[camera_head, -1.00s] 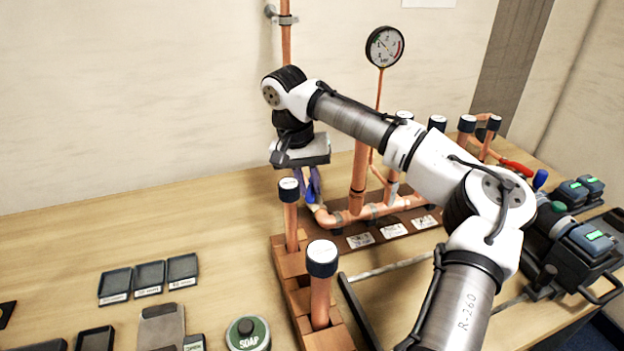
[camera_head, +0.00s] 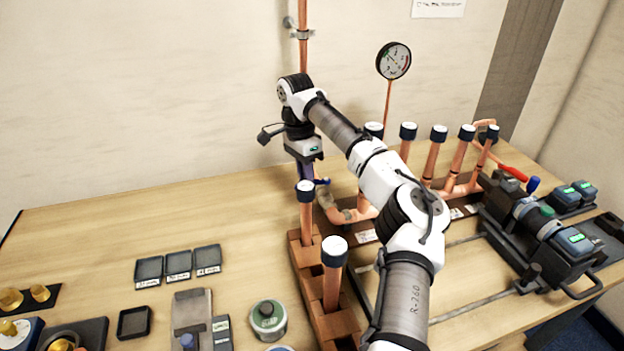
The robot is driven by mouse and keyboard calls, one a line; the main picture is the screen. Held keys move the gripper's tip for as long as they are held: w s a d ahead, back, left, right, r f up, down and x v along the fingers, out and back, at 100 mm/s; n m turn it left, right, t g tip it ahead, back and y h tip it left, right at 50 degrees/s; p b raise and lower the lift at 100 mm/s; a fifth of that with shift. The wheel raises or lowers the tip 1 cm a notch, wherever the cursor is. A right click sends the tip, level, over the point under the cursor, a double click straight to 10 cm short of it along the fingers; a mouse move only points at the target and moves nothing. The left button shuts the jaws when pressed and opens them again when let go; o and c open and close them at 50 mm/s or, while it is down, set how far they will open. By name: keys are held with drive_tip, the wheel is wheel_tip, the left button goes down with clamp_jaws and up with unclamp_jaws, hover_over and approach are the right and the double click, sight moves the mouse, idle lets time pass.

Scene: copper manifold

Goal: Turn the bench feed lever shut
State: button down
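My gripper (camera_head: 305,175) points down at the left end of the copper manifold (camera_head: 360,212), behind the near left capped pipe. Its fingers are small, dark and partly hidden by that pipe's cap, so I cannot tell whether they are open or shut. A small blue piece (camera_head: 322,181) shows just right of the fingers. It may be the bench feed lever, but I cannot make out its shape, its angle or whether the fingers touch it. A red handle (camera_head: 513,172) lies at the right end of the manifold, well away from my gripper.
Capped copper pipes (camera_head: 333,270) stand upright on the wooden base. A pressure gauge (camera_head: 394,61) rises behind my arm. A dark clamping machine (camera_head: 545,235) stands on the right. Small trays (camera_head: 179,264) and a round tin (camera_head: 268,318) lie at the left front. The bench's back left is clear.

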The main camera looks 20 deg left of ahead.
drive_tip(key=m, duration=0.1)
drive_tip(key=w+m, duration=0.1)
drive_tip(key=m, duration=0.1)
drive_tip(key=shift+w+a, duration=0.1)
drive_tip(key=shift+a, duration=0.3)
drive_tip(key=shift+w+r+y, duration=0.1)
drive_tip(key=shift+r+y, duration=0.05)
drive_tip(key=shift+y, duration=0.15)
drive_tip(key=c, duration=1.3)
unclamp_jaws()
drive_tip(key=shift+a, duration=0.1)
drive_tip(key=shift+c, duration=0.2)
wheel_tip(320, 180, up, 14)
drive_tip(key=w+a, duration=0.1)
drive_tip(key=w, duration=0.1)
drive_tip(key=shift+a+f, duration=0.25)
